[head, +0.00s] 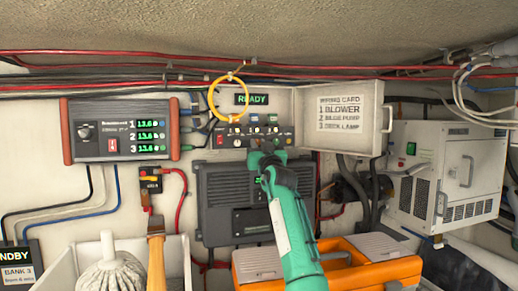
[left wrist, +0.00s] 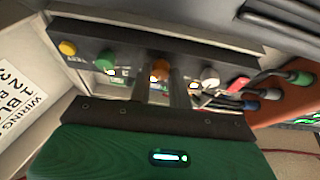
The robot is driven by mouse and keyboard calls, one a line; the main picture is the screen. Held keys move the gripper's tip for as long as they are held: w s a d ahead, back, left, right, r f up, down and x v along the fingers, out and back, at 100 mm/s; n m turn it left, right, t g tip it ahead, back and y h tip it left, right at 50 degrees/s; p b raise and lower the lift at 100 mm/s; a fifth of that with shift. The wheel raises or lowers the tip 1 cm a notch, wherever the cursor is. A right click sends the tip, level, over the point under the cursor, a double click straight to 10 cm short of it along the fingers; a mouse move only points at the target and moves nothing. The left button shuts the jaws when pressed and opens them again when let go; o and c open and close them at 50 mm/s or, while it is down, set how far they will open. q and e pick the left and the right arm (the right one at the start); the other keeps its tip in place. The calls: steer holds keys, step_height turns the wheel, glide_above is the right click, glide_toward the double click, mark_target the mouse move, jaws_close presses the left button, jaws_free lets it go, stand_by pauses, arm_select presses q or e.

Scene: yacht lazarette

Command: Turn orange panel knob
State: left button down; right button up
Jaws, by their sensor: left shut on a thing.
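The control panel (head: 230,138) is a dark strip in an open box under a green "READY" display (head: 252,99). In the left wrist view, the panel strip (left wrist: 125,50) carries a yellow knob (left wrist: 68,48), a green knob (left wrist: 105,60), the orange knob (left wrist: 160,69) and a white knob (left wrist: 209,76). My green left gripper (head: 262,147) reaches up to the panel and hides the orange knob in the head view. In the left wrist view, the left gripper's fingers (left wrist: 161,86) are shut on the orange knob, one on each side. My right gripper is not in view.
A yellow ring (head: 214,101) hangs in front of the box's left side. The open lid with the wiring card (head: 343,112) stands to the right. A grey finned unit (head: 220,190) is below, and an orange toolbox (head: 380,272) stands low in front.

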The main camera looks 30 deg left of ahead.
arm_select(q)
steer(key=n+g+b, duration=0.1)
steer(key=n+b, duration=0.1)
steer(key=b, duration=0.1)
steer(key=n+y+b, duration=0.1)
steer(key=n+b, duration=0.1)
steer(key=b, duration=0.2)
steer(key=shift+w+f+g, duration=0.1)
steer(key=shift+f+g, duration=0.1)
steer(key=shift+g, duration=0.2)
steer(key=shift+r+n+g+y, duration=0.1)
steer(key=shift+n+g+y, duration=0.25)
steer(key=shift+n, duration=0.75)
steer(key=shift+w+r+n+g, duration=0.1)
steer(key=shift+n+g, duration=0.55)
steer(key=shift+n, duration=0.45)
steer(key=n+g, duration=0.1)
steer(key=n, duration=0.2)
steer(key=shift+d+g+y+p, duration=0.1)
steer(key=shift+g+y+p, duration=0.15)
steer(key=shift+g+p, duration=0.1)
steer(key=shift+n, duration=0.4)
steer(key=c, duration=1.3)
jaws_free()
steer(key=shift+w, duration=0.1)
